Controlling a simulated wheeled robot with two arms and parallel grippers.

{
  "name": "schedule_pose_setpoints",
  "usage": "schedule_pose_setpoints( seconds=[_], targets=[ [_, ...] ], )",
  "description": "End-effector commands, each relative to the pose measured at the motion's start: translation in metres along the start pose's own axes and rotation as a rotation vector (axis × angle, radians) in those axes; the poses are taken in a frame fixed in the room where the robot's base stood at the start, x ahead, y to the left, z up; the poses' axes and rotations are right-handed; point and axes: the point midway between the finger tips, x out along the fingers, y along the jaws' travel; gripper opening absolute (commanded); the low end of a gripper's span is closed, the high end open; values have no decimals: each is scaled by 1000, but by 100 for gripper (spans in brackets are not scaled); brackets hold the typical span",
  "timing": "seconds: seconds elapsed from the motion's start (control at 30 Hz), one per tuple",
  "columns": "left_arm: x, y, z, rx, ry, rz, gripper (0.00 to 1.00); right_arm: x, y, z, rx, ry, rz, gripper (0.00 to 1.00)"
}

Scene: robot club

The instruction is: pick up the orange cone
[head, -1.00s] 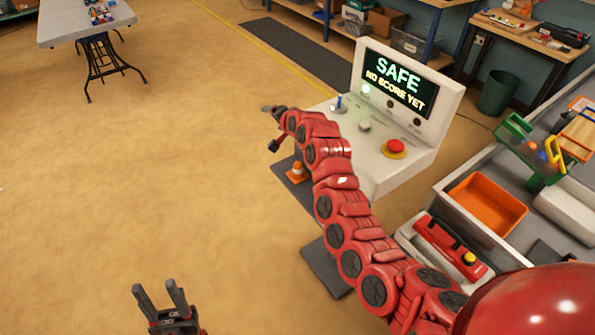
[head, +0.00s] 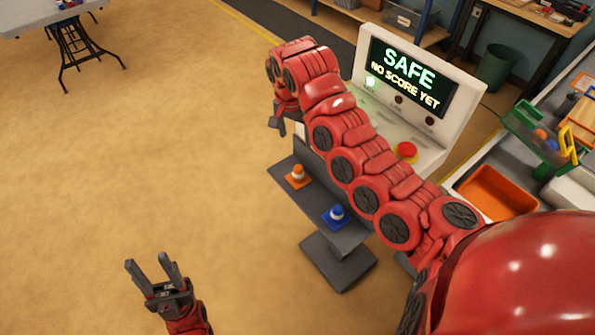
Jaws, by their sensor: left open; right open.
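The orange cone (head: 297,176) with a white band stands upright on the left part of a dark grey stand's top (head: 313,203). My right gripper (head: 276,127) points down above and a little to the left of the cone, apart from it; it is open and partly hidden by its own wrist. My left gripper (head: 152,268) is open and empty over the floor at the lower left, well away from the cone.
A blue cone (head: 337,215) stands on the same stand, right of the orange one. A white console (head: 445,76) with a lit screen and red button stands behind my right arm. An orange bin (head: 496,190) is at the right. The floor at left is clear.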

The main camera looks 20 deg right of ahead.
Motion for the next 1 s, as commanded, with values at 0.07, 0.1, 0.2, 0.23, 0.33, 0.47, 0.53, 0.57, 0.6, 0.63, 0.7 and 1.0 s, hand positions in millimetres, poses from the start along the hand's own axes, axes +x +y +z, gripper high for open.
schedule_pose_setpoints(
  seconds=[0.07, 0.1, 0.2, 0.23, 0.33, 0.47, 0.53, 0.57, 0.6, 0.63, 0.7, 1.0],
  targets=[
    [5, 0, -1, 0, 0, 0, 50, 7, 0, 3, 1, -9, -2, 82],
    [2, 0, 0, 0, 0, 0, 50, 15, -1, 4, 1, -8, -2, 82],
    [-9, 0, 2, 0, 0, 0, 50, 42, 0, 5, 1, -8, 1, 82],
    [-12, 1, 2, 0, 0, 0, 50, 50, -2, 5, -1, -7, -2, 82],
    [-15, 1, 3, 0, 0, 0, 50, 71, 1, 3, 2, -6, 3, 82],
    [-8, 0, 2, 0, 0, 0, 50, 89, 2, 1, 1, -3, 7, 82],
    [-6, 0, 1, 0, 0, 0, 50, 98, 2, 0, 1, -1, 4, 82],
    [-5, 0, 1, 0, 0, 0, 50, 101, 2, 0, 0, -1, 4, 82],
    [-5, 0, 1, 0, 0, 0, 50, 104, 2, 1, 0, -2, 4, 82],
    [-5, 0, 1, 0, 0, 0, 50, 106, 2, 1, 0, -3, 4, 82],
    [-4, 0, 1, 0, 0, 0, 50, 108, 2, 1, 1, -3, 4, 82],
    [15, -1, -2, 0, 0, 0, 50, 137, 4, 4, -1, -3, 5, 82]
  ],
)
